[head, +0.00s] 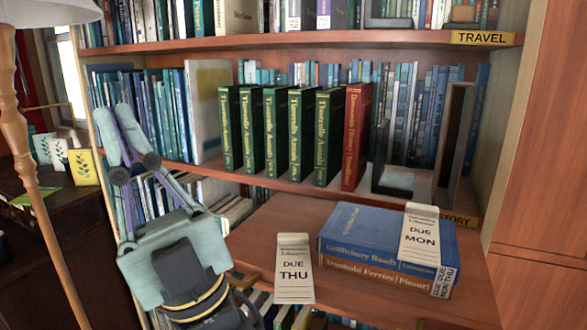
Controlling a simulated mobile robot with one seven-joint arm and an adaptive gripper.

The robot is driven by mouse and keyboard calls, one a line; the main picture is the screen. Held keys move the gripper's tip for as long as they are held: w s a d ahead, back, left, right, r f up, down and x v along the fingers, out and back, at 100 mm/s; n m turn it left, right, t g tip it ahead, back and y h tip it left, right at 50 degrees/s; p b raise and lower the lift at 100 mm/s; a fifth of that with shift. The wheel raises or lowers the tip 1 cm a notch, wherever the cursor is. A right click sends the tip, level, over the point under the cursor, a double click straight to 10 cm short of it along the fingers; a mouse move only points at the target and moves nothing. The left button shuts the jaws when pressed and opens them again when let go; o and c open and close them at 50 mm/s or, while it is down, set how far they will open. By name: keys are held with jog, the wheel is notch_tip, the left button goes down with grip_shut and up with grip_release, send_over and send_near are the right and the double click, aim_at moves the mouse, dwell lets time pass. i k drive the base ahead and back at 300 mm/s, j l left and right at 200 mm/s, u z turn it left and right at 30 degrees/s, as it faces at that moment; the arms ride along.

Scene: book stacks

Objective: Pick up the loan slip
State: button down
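Two white paper slips show in the head view. One slip, printed "DUE THU" (294,268), lies on the wooden ledge, left of two stacked books. Another, printed "DUE MON" (420,236), lies on top of the blue upper book (360,232) and hangs over its front edge. Which of them is the loan slip I cannot tell. My gripper (116,120) is at the left, in front of the shelves, with its fingers pointing up and away from both slips. Nothing shows held in it. The finger gap is unclear from this angle.
The lower book (365,264) is brown with a small printed label on its spine. Green books and a red book (356,137) stand on the shelf above, beside a dark metal bookend (394,180). A lamp post (35,180) stands at the far left.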

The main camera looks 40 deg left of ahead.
aim_at(294, 285)
jog(key=u, duration=2.2)
jog(key=l, duration=0.45)
jog(key=k+l, duration=0.15)
jog(key=l, duration=0.75)
jog(key=k+l, duration=0.15)
jog(key=l, duration=0.3)
